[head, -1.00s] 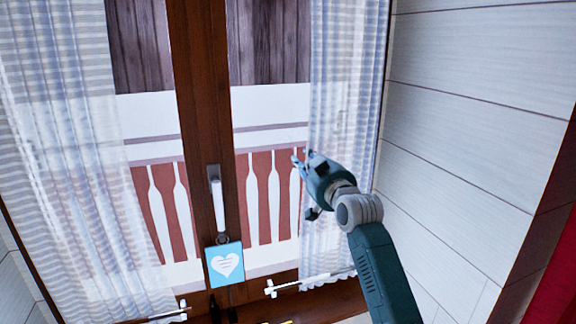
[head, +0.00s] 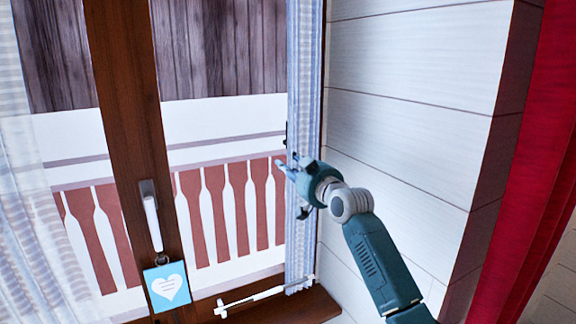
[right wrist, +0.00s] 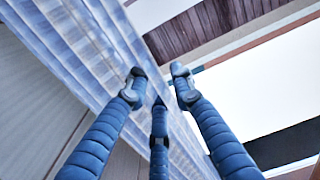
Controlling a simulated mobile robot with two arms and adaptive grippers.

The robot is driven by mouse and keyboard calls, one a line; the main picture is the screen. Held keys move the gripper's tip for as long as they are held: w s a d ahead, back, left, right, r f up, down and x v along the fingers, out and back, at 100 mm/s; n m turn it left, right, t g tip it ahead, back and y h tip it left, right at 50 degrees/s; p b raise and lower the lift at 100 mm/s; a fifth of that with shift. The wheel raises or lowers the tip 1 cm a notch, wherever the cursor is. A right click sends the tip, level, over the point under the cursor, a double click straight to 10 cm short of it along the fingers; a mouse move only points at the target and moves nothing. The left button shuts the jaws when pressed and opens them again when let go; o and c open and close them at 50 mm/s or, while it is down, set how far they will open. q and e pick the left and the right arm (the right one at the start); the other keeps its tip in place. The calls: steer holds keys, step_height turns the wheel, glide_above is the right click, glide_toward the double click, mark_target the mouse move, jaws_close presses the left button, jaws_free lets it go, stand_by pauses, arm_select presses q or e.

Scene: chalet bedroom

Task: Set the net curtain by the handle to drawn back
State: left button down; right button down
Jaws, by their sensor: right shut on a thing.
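The right-hand net curtain (head: 304,120) is a pale blue-white sheer cloth, bunched into a narrow upright band at the right side of the window. My right gripper (head: 291,182) is at the edge of this band, about halfway up the pane, shut on the cloth. In the right wrist view the striped curtain (right wrist: 85,45) runs diagonally behind my right fingers (right wrist: 158,88); the exact grip is hard to see. A white window handle (head: 151,215) sits on the brown middle post, left of the gripper. My left gripper is not in view.
Another net curtain (head: 30,200) hangs at the left. A blue heart tag (head: 167,285) hangs below the handle. A white rod (head: 265,295) lies low across the right pane. A white plank wall (head: 400,120) and red drape (head: 530,170) are at the right.

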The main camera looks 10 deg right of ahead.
steer(key=c, duration=1.4)
jaws_free()
steer(key=shift+w+d, duration=0.1)
steer(key=shift+d, duration=0.15)
steer(key=shift+c, duration=0.2)
steer(key=shift+d, duration=0.1)
steer(key=v, duration=1.2)
